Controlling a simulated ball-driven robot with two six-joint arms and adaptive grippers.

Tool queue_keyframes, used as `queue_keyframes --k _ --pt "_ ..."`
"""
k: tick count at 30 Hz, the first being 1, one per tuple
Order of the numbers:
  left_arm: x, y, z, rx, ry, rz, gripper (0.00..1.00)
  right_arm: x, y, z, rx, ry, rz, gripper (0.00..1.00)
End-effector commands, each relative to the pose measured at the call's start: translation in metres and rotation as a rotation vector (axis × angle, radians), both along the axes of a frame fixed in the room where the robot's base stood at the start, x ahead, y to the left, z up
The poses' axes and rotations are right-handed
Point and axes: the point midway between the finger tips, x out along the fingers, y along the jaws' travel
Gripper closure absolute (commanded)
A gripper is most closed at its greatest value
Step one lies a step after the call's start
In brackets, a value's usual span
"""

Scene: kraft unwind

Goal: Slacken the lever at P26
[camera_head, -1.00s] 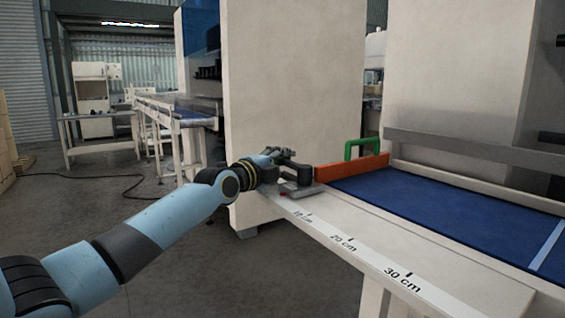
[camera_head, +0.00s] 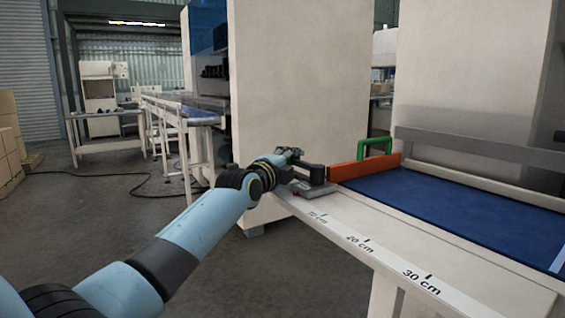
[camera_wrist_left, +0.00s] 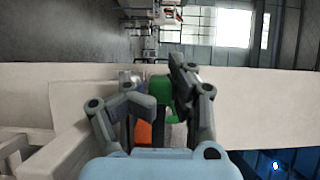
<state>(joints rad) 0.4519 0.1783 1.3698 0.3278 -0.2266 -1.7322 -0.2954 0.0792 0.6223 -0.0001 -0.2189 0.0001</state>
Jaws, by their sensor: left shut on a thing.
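I cannot read any P26 label. My right gripper is out of view.
A scale marked in cm runs along the pale table edge (camera_head: 385,262). A blue belt (camera_head: 450,205) lies to its right. A tall pale machine panel (camera_head: 295,90) stands close behind the gripper. The floor at left is open, with a cable (camera_head: 100,176) across it.

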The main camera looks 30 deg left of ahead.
Motion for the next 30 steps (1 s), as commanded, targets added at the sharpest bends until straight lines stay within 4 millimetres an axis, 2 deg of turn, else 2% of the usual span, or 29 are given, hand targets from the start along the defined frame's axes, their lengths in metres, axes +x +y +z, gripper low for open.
queue_keyframes --k 1,3,4,9,20,23,30 --pt "-0.003 -0.001 -0.013 -0.015 0.027 -0.003 1.0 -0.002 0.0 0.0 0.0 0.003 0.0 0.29" --pt "-0.003 -0.001 -0.013 -0.015 0.027 -0.003 1.0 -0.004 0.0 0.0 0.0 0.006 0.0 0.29" --pt "-0.003 -0.001 -0.014 -0.015 0.027 -0.003 0.8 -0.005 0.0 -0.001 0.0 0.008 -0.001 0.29" --pt "-0.003 -0.001 -0.014 -0.014 0.027 -0.003 0.58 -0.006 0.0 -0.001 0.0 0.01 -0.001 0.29" --pt "-0.009 -0.001 -0.015 -0.011 0.028 -0.003 0.58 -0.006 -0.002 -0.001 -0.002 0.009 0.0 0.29" --pt "-0.023 -0.001 -0.014 -0.01 0.026 -0.002 0.58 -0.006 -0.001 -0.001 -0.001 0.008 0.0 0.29" --pt "-0.077 0.003 -0.01 -0.007 0.02 0.001 0.58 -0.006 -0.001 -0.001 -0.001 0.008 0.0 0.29"
